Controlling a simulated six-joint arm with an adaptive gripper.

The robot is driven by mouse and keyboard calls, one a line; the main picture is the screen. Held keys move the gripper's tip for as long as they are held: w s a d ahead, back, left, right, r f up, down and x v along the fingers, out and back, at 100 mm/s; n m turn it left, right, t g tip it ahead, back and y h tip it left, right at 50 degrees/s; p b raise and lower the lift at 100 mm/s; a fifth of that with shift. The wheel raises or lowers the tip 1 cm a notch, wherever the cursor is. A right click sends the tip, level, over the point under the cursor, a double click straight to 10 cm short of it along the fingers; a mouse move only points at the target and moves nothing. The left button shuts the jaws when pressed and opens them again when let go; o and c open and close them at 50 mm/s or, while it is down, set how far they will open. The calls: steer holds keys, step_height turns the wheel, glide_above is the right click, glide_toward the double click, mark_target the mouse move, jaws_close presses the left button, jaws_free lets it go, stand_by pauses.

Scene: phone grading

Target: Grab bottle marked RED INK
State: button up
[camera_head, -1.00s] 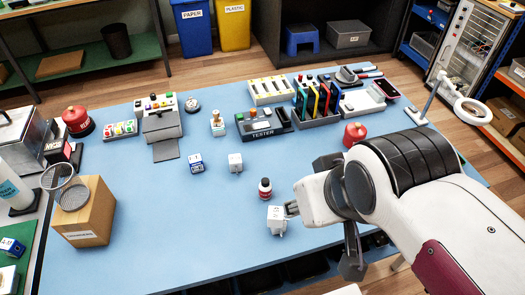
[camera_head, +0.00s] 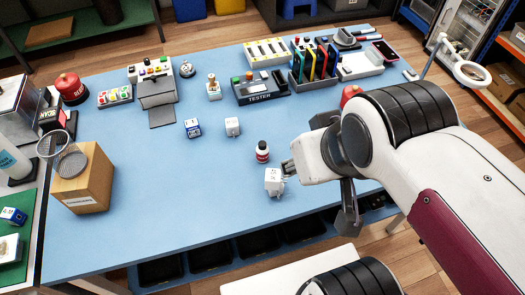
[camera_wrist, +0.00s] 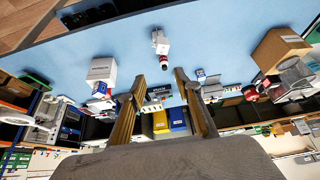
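A small dark bottle (camera_head: 262,152) with a red label and pale cap stands upright on the blue table in the head view; its lettering is too small to read. In the wrist view the bottle (camera_wrist: 163,62) shows ahead of the fingers, roughly between their tips, next to a white cube. My gripper (camera_head: 288,168) is to the right of the bottle in the head view, by the cube, with its fingers partly hidden. In the wrist view my gripper (camera_wrist: 159,77) has its two fingers spread apart with nothing between them.
A white plug-like cube (camera_head: 273,181) stands close in front of the bottle, by the fingers. A tester (camera_head: 259,91) is at the back. The table (camera_head: 150,225) is clear at front left.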

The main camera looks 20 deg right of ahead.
steer(key=o, duration=0.3)
steer(key=shift+o, duration=0.2)
steer(key=shift+w+d, duration=0.1)
